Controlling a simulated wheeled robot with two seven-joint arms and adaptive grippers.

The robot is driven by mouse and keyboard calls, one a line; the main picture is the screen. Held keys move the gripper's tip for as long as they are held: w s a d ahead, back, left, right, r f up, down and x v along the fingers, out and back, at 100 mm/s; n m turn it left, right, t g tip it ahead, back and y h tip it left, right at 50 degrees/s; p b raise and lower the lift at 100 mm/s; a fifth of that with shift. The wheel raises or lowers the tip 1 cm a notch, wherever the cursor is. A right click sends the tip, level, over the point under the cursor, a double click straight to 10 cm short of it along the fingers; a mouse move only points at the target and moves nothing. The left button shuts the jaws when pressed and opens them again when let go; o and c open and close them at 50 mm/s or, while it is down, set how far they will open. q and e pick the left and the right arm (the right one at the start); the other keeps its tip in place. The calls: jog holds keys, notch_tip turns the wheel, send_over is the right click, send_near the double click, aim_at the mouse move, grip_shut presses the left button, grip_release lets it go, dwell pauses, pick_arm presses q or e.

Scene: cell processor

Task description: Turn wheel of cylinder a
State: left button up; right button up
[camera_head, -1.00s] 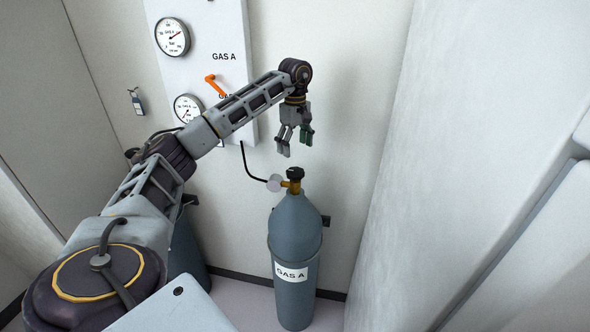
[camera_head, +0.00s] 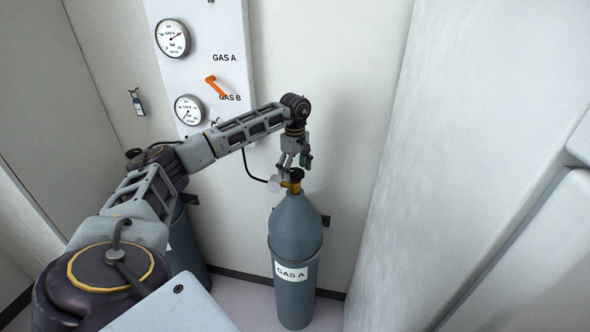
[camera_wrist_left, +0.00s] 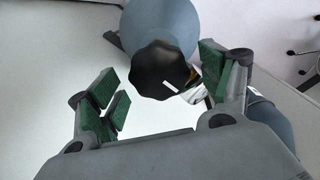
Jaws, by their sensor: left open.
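The gas A cylinder (camera_head: 295,249) is blue-grey, stands upright on the floor, and has a "GAS A" label. Its black wheel (camera_head: 296,175) sits on top of a brass valve. My left gripper (camera_head: 294,165) points down just above the wheel and is open. In the left wrist view the black lobed wheel (camera_wrist_left: 160,70) shows beyond the fingertips, nearer the right green-padded finger. Nothing shows as held between the fingers (camera_wrist_left: 160,90). In the head view the fingers partly overlap the wheel, so contact cannot be told. My right gripper is not in view.
A wall panel (camera_head: 232,75) with gauges, "GAS A" and "GAS B" labels and an orange handle (camera_head: 215,86) is behind my left arm. A hose (camera_head: 252,170) runs to the valve. A second cylinder (camera_head: 190,245) stands left. The wall is close behind the gas A cylinder.

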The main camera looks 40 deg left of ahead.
pick_arm(q)
jog(key=c, duration=1)
